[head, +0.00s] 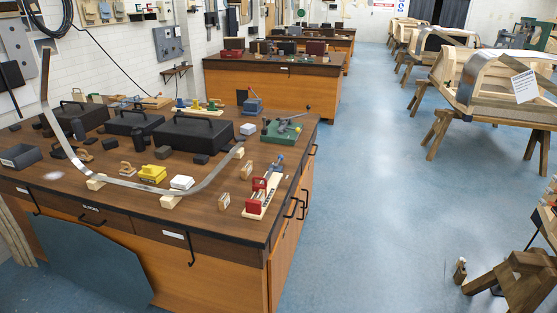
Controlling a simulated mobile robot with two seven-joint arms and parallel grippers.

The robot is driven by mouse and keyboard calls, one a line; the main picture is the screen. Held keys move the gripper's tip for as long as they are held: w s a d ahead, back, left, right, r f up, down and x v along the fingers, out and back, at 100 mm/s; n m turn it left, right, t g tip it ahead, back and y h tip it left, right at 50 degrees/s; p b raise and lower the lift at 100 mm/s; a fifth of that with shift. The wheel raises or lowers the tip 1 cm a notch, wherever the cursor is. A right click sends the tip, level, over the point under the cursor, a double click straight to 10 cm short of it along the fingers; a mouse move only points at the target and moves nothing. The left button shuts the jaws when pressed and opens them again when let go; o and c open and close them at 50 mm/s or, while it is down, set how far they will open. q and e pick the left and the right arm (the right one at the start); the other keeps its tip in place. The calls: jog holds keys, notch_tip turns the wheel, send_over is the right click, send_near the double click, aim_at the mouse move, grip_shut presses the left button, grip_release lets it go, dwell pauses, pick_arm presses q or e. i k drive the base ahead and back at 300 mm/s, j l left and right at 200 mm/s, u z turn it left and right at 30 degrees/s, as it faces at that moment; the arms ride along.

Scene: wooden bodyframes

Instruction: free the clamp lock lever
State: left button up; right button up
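No gripper of mine shows in the head view. On the near workbench, a green-based device (281,130) carries a long metal lever with a black ball end (307,107) near the right edge. In front of it stands a clamp-like fixture with red blocks (258,187) and a blue part (278,162) on a pale wooden base.
A long bent metal strip (135,183) rests on wooden blocks across the bench (225,215). Black cases (193,135), a yellow block (152,173) and small blocks crowd the top. Wooden bodyframes (490,85) stand at far right.

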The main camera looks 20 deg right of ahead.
aim_at(280, 158)
jog(key=z, duration=1.6)
jog(key=i, duration=5)
jog(key=l+u, duration=0.1)
jog(key=u, duration=2.7)
